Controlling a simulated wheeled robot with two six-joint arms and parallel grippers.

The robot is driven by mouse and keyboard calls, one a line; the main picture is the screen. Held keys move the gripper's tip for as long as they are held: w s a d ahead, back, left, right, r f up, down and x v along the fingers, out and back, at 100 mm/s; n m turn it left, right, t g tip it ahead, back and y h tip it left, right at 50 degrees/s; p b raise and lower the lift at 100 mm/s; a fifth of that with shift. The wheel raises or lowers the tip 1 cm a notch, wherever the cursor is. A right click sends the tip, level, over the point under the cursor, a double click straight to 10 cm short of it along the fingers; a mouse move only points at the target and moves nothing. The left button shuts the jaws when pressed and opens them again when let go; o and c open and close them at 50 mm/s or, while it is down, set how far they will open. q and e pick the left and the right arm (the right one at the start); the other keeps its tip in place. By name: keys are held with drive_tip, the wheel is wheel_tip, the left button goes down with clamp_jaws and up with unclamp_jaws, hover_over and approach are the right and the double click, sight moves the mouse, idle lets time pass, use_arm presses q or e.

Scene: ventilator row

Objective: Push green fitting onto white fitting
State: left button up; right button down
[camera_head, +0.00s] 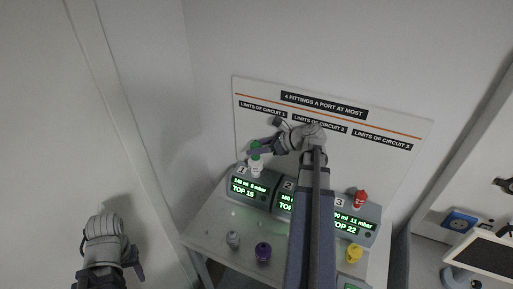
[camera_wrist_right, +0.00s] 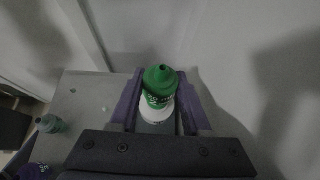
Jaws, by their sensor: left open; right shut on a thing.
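The green fitting (camera_head: 255,145) is over the port of the left ventilator, marked 1, directly above the white fitting (camera_head: 256,169). In the right wrist view the green fitting (camera_wrist_right: 160,84) stands upright between the purple fingers, with the rim of the white fitting (camera_wrist_right: 157,113) just below it. The two look in line; I cannot tell how far the green one is seated. My right gripper (camera_head: 257,150) reaches in from the right and is shut on the green fitting. My left gripper (camera_head: 107,275) is open and empty at the lower left, away from the table.
Ventilators 1 (camera_head: 250,190), 2 and 3 (camera_head: 355,224) stand in a row under a wall sign (camera_head: 325,112). A red fitting (camera_head: 359,198) is on ventilator 3. Grey (camera_head: 233,239), purple (camera_head: 263,251) and yellow (camera_head: 354,254) fittings stand on the table in front. My right arm hides part of ventilator 2.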

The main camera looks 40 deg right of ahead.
drive_tip(key=shift+f+b, duration=0.55)
drive_tip(key=shift+f, duration=0.1)
drive_tip(key=shift+r, duration=0.1)
idle(0.5)
drive_tip(key=shift+c, duration=1.4)
unclamp_jaws()
drive_tip(key=p+v, duration=0.4)
drive_tip(key=v, duration=0.3)
drive_tip(key=shift+s+d+r, duration=0.15)
drive_tip(key=shift+s, duration=0.2)
